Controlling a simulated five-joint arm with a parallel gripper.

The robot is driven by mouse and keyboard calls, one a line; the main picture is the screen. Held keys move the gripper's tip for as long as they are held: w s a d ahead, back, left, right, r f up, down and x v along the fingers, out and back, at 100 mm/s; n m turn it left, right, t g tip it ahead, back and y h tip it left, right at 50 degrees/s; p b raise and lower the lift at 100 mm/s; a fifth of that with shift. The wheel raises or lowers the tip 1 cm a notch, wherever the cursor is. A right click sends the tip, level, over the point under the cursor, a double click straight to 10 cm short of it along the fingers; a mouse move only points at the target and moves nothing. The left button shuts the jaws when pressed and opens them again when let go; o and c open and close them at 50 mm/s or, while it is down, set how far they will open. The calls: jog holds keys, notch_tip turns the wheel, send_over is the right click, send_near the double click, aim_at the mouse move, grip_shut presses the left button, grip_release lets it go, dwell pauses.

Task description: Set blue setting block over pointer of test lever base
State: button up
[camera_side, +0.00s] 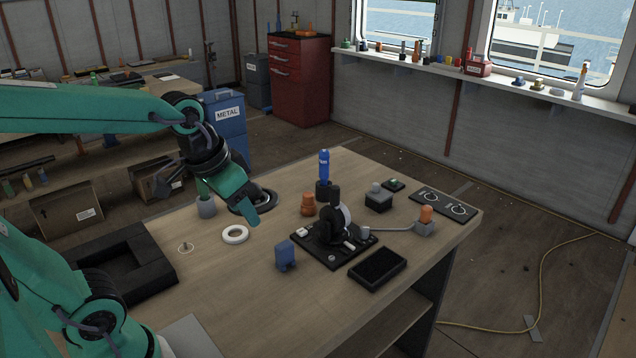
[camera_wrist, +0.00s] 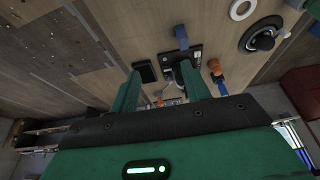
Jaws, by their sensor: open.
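The blue setting block (camera_side: 285,255) stands upright on the table, just left of the test lever base; it also shows in the wrist view (camera_wrist: 181,38). The test lever base (camera_side: 318,250) is a black plate carrying a dark upright body with a pale disc and a thin lever reaching right. I cannot make out its pointer clearly. The base also shows in the wrist view (camera_wrist: 195,51). My gripper (camera_side: 252,218) hangs above the table, left of and behind the block, apart from it. In the wrist view its two green fingers (camera_wrist: 160,72) are spread, with nothing held between them.
A white ring (camera_side: 235,234) and a black round part (camera_side: 268,198) lie near my gripper. An orange piece (camera_side: 308,204) and a blue bottle (camera_side: 324,163) stand behind the base. A black tray (camera_side: 378,268) lies right of it. The front table area is clear.

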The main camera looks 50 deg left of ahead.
jog(key=shift+t, duration=0.6)
jog(key=shift+s+d+r, duration=0.15)
jog(key=shift+s+d, duration=0.05)
jog(key=shift+s, duration=0.6)
jog(key=shift+s+d+r, duration=0.2)
jog(key=shift+s, duration=0.6)
jog(key=shift+s+d+r, duration=0.15)
jog(key=shift+s+d, duration=0.05)
jog(key=shift+s, duration=0.6)
jog(key=o, duration=0.3)
jog(key=shift+o, duration=0.5)
jog(key=shift+w+a+n, duration=0.2)
jog(key=shift+w+n, duration=0.5)
jog(key=shift+w, duration=0.1)
jog(key=n+g, duration=0.6)
jog(key=n, duration=1.1)
send_over(284, 244)
notch_tip(284, 244, down, 15)
jog(key=shift+r, duration=0.2)
